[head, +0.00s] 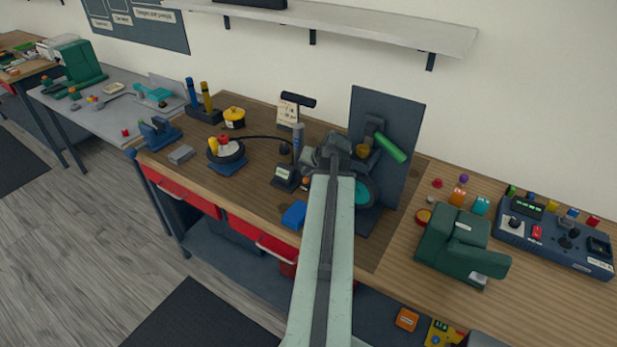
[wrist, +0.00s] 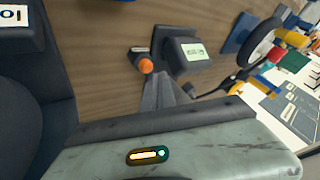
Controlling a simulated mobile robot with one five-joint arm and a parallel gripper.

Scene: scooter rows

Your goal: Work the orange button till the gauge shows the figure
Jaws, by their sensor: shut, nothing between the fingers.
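The orange button (wrist: 145,66) is a small round cap on a dark base on the wooden bench, in the wrist view. The gauge (wrist: 193,51), a dark box with a pale greenish display, stands just right of it; its reading is too small to make out. In the head view the gauge (head: 284,173) stands left of my forearm and the orange button (head: 305,181) is a small spot beside it. My gripper (wrist: 160,76) is shut and empty, its tips just below and right of the button in the wrist view. I cannot tell whether they touch it.
A dark upright panel (head: 403,125) with a green handle (head: 390,147) stands right of my arm. A blue block (head: 294,214) lies near the bench's front edge. A round dish (head: 228,151) with a black cable stands left. A green machine (head: 457,243) stands farther right.

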